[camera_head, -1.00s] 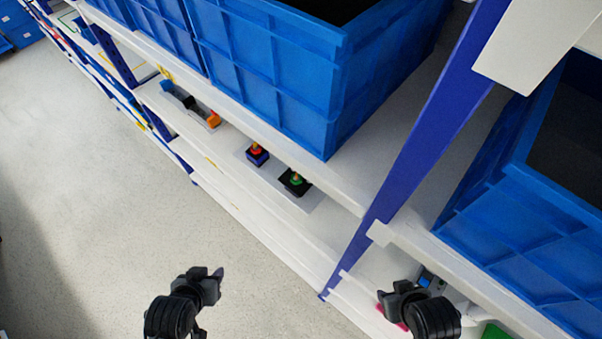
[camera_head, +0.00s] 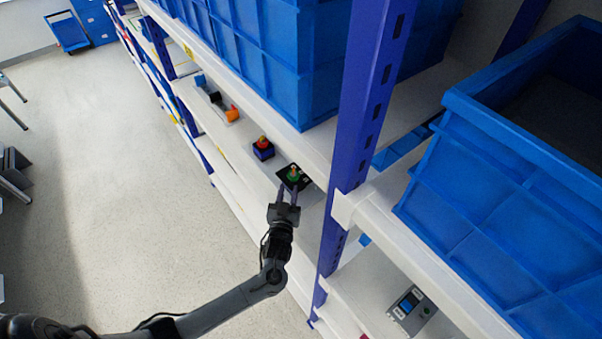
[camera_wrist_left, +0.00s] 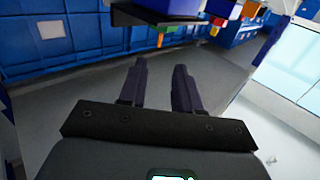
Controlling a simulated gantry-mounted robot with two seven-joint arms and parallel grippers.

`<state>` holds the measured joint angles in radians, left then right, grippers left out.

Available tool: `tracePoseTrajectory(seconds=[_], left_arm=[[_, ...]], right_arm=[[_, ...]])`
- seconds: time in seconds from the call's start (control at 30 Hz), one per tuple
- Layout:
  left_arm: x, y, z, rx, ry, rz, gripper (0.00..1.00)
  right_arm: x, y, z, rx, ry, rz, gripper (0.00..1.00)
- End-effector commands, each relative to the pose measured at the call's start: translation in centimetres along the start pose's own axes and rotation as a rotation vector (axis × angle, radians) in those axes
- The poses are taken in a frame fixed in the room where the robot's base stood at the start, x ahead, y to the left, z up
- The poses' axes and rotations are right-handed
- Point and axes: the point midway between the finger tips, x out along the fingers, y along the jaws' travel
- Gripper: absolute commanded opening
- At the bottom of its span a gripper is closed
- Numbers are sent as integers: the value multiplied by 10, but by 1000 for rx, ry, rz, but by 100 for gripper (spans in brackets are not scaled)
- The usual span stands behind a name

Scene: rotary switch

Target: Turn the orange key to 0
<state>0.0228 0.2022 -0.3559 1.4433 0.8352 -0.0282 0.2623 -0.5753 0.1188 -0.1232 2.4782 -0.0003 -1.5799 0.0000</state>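A black switch box (camera_head: 290,181) with a green knob (camera_head: 294,176) and a small orange key (camera_head: 295,169) on it stands on the shelf board. A blue switch box (camera_head: 263,154) with a red knob (camera_head: 263,142) and an orange-yellow tip stands beyond it. My left gripper (camera_head: 284,189) is just in front of the black box. In the left wrist view its fingers (camera_wrist_left: 160,80) are apart with nothing between them. There the orange key (camera_wrist_left: 160,41) hangs above and beyond the fingertips, seen upside down. I cannot read any dial marks. My right gripper is out of view.
A blue upright post (camera_head: 355,130) stands right of the switches. Large blue crates (camera_head: 255,60) sit on the shelf above. Several small blue, black and orange parts (camera_head: 232,114) lie farther along the board. A grey box (camera_head: 410,310) sits at lower right. The left floor is open.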

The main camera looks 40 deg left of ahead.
Motion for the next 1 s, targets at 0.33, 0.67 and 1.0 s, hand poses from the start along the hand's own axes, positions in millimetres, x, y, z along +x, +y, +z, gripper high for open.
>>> tracePoseTrajectory(seconds=[0.33, 0.67, 1.0], left_arm=[[52, 0, -3, 2, 1, 0, 33], [92, 1, 0, 1, -2, 1, 33], [101, 0, 0, 0, -2, 1, 33]], right_arm=[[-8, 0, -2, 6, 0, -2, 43], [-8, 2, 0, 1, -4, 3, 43], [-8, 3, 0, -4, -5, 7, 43]])
